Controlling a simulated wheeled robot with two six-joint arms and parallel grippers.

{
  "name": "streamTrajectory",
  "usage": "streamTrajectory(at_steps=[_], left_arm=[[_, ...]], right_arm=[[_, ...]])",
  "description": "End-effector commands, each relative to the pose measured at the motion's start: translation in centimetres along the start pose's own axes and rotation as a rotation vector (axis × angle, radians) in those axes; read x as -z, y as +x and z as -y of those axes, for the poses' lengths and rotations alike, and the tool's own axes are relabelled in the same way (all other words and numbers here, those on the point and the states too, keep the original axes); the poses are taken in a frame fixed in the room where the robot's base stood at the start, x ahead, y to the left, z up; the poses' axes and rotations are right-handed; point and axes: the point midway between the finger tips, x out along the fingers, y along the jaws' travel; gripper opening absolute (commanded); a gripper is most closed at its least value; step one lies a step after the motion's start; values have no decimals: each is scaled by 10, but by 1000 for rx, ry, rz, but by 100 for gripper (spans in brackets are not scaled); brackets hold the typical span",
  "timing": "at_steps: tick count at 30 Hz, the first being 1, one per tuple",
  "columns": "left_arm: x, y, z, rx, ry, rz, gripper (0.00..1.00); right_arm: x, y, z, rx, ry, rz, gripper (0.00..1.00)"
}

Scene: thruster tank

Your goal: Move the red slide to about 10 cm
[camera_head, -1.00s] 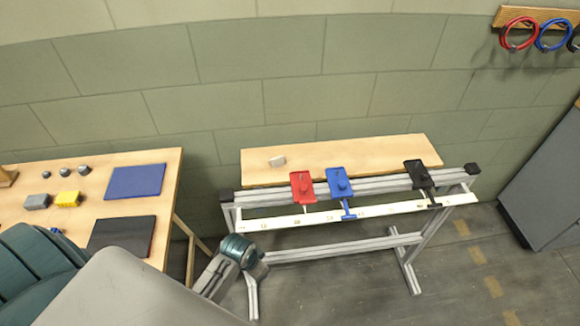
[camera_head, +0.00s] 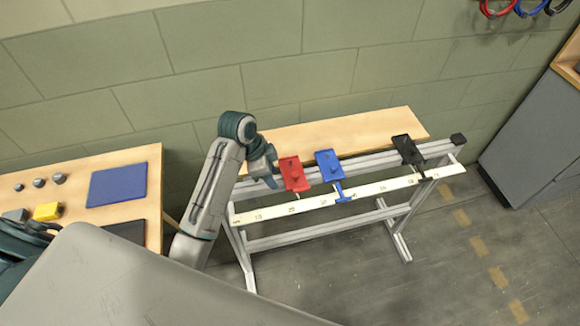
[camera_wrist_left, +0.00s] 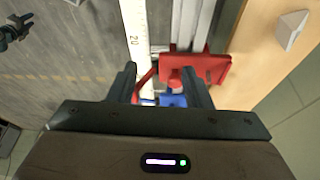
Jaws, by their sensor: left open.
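The red slide (camera_head: 293,174) sits on the rail (camera_head: 380,163), at the left of the slides, above the white scale (camera_head: 360,192). My left gripper (camera_head: 273,170) is open, just left of the red slide in the head view. In the left wrist view the red slide (camera_wrist_left: 198,70) lies in front of and partly between the two open fingers (camera_wrist_left: 160,80), with its pointer arm reaching toward the scale (camera_wrist_left: 137,40). I cannot tell whether a finger touches it. A "20" mark shows on the scale there. My right gripper is not in view.
The blue slide (camera_head: 329,166) is close on the right of the red one, and the black slide (camera_head: 407,150) is farther right. A wooden shelf (camera_head: 340,130) runs behind the rail. A table (camera_head: 150,207) with blocks and mats stands left.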

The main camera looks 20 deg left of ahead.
Motion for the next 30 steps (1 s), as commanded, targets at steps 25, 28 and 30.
streamTrajectory(at_steps=[25,28,30], left_arm=[[49,19,27,-77,290,-58,45],[50,33,26,-76,289,-58,45],[50,40,25,-76,289,-57,45]], right_arm=[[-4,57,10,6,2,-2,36],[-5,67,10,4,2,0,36],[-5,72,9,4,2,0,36]])
